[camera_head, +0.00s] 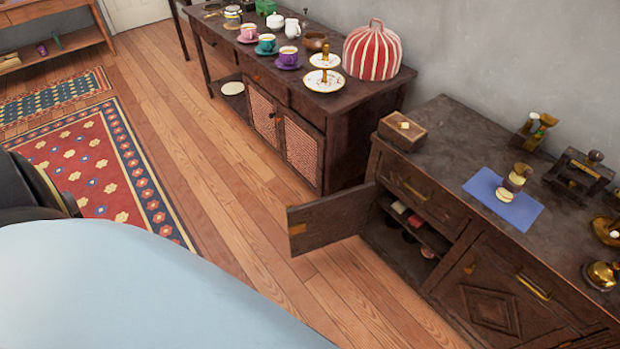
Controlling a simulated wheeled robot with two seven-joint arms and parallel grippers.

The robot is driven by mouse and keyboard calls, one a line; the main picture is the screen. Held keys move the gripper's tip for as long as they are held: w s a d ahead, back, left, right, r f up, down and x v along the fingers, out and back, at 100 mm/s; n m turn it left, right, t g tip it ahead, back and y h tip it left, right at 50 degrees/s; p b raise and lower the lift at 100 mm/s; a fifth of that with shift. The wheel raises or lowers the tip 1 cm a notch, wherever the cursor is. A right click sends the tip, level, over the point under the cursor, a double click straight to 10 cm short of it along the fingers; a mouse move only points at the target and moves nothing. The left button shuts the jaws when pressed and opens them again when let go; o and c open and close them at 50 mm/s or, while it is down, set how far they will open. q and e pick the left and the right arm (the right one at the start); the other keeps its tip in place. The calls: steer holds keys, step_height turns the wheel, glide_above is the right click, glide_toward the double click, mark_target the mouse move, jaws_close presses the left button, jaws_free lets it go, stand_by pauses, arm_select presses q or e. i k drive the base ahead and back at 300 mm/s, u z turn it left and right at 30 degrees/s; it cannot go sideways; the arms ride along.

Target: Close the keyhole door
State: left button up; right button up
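The door (332,222) standing open is a dark wooden panel on the near left of the right-hand cabinet (455,130). It swings out to the left over the floor, with a small brass plate (297,229) near its free edge; I cannot make out a keyhole in it. Behind it the compartment (400,240) is open, with a shelf holding small red and pale items and dark round things below. The cabinet's other door (495,305), with a carved diamond, is shut. Neither of my grippers is in view.
A second sideboard (340,100) stands to the left, bearing cups, a tiered stand and a red striped tea cosy (373,50). A blue mat (503,198) and brass items lie on the cabinet top. Wooden floor (235,180) is clear left of the open door; a patterned rug (95,160) lies farther left.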

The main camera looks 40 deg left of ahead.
mark_target(314, 225)
steer(key=k, duration=0.3)
steer(key=u, duration=2.25)
steer(key=i, duration=3.85)
steer(key=z, duration=4.15)
steer(key=i, duration=0.5)
steer(key=z, duration=0.35)
